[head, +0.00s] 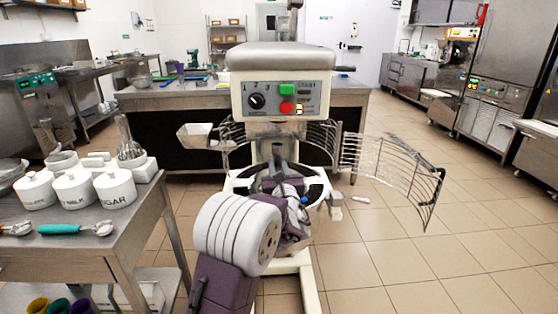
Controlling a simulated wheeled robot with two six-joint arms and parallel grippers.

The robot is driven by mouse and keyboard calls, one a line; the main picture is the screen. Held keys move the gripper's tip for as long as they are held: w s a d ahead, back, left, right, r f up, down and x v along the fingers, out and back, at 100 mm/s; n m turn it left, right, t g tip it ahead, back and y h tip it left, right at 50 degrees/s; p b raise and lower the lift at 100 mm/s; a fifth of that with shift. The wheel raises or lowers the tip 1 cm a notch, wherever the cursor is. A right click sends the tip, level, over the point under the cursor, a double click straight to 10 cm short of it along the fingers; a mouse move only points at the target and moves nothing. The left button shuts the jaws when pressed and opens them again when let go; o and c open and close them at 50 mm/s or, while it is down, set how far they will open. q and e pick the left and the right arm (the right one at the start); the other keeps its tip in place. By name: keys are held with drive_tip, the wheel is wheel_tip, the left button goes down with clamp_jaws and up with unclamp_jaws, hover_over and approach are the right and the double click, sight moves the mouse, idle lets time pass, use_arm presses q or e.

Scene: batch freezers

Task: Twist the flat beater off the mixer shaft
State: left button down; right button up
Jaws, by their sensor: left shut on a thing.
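The floor mixer stands in the middle of the head view, with its grey-topped head (283,88) facing me and its wire guard (390,168) swung open to the right. My left arm reaches up from the bottom to the space below the mixer head. My left gripper (277,172) is there, shut on the flat beater, under the shaft. The beater is mostly hidden by my wrist and gripper, and its joint with the shaft cannot be made out. No bowl is seen in the bowl ring (316,191). My right gripper is out of view.
A steel table (70,262) at the left holds white canisters (75,189), scoops and a whisk in a holder. A white chute (198,136) juts out left of the mixer. A long counter (180,98) stands behind. The tiled floor at the right is clear.

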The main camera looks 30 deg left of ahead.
use_arm(q)
drive_tip(key=s+d+r+b, duration=0.1)
drive_tip(key=s+d, duration=0.2)
drive_tip(key=s, duration=0.5)
drive_tip(key=s+d+r+n+y, duration=0.1)
drive_tip(key=s+d, duration=0.2)
drive_tip(key=s, duration=0.6)
drive_tip(key=shift+s+d+g+b, duration=0.2)
drive_tip(key=shift+s+g+b, duration=0.05)
drive_tip(key=shift+g+b, duration=0.15)
